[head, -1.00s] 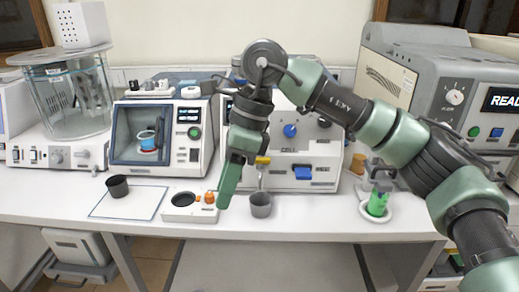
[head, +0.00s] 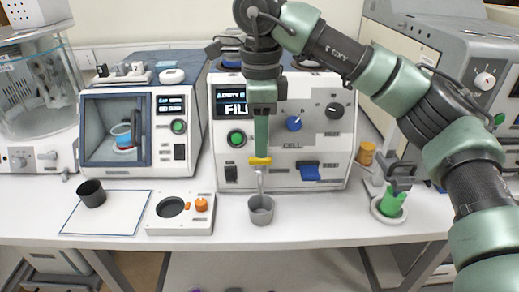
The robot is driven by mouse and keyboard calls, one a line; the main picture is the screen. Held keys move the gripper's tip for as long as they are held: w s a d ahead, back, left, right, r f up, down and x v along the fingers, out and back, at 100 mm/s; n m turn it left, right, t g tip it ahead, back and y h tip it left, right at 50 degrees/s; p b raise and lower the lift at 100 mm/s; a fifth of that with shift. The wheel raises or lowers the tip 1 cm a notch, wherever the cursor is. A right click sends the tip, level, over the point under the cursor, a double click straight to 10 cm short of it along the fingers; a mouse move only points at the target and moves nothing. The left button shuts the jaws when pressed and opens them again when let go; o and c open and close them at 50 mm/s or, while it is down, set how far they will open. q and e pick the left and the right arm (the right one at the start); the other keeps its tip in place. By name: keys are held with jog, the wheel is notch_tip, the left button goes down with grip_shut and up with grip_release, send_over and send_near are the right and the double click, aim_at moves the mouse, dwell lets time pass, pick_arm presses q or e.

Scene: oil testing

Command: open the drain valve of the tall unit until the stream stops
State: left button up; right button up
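The unit (head: 335,140) in the middle, marked CELL, has a yellow valve handle (head: 260,161) low on its front. A thin grey spout hangs below the handle, and a grey cup (head: 261,210) stands under it on the table. I cannot make out a separate stream between spout and cup. My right gripper (head: 262,152) points down in front of the unit, its green finger end at the yellow handle. Its fingers are seen edge-on, so whether they touch or grip the handle is unclear. My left gripper is not in view.
A white block with an orange knob (head: 201,204) sits left of the cup. A dark cup (head: 92,193) stands on a white mat (head: 120,222). A green container (head: 392,203) stands on a round base at right. The table's front strip is clear.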

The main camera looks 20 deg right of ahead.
aim_at(260, 161)
notch_tip(260, 161, down, 3)
jog(key=shift+w+r, duration=0.1)
jog(key=shift+r, duration=0.05)
jog(key=shift+f, duration=0.55)
grip_shut()
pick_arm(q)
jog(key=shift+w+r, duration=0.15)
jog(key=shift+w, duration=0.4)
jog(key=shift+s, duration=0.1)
